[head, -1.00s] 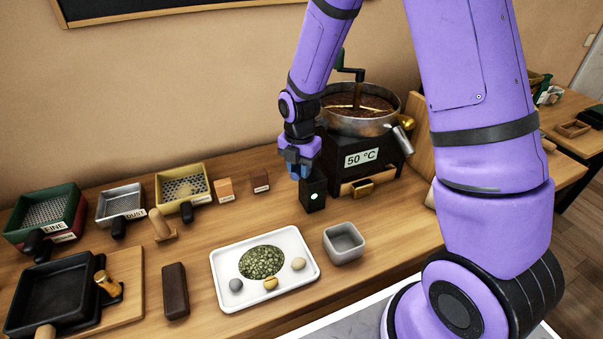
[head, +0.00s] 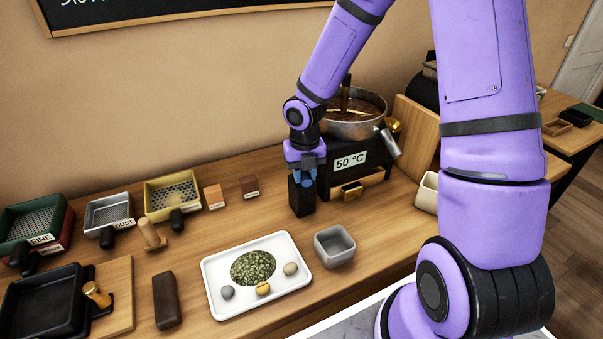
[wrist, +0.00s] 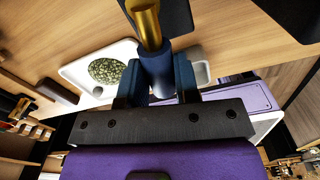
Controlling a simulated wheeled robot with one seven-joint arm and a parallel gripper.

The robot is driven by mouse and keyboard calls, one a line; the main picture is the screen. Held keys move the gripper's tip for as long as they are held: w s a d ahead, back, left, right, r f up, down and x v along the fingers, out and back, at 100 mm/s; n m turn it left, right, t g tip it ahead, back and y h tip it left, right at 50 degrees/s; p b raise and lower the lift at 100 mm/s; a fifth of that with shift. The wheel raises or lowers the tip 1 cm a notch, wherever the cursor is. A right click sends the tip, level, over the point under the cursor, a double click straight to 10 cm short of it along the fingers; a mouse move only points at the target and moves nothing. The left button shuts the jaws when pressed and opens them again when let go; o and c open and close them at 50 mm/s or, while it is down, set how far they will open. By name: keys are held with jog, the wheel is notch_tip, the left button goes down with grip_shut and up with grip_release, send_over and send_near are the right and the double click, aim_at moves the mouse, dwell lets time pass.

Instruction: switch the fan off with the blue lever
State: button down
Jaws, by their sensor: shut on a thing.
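The black fan box (head: 302,198) stands on the wooden table in front of the roaster. Its front face looks dark, with no light showing. My gripper (head: 303,180) is at the top of this box, pointing down. In the wrist view, its blue fingers are shut on the blue lever (wrist: 157,72), a blue grip with a brass rod (wrist: 147,22) running out of it. In the head view the lever is mostly hidden by the fingers.
The roaster (head: 352,160) with a "50 °C" label stands just behind. A grey cup (head: 334,257) and a white tray (head: 218,300) are in front. A yellow sieve bin (head: 150,186) and small blocks stand left. Bare table lies between.

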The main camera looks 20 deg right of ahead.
jog(key=shift+d, duration=0.1)
dwell(0.4)
jog(key=c, duration=0.8)
grip_release()
jog(key=shift+c, duration=0.2)
jog(key=shift+r, duration=0.15)
notch_tip(320, 180, up, 10)
jog(key=shift+r, duration=0.25)
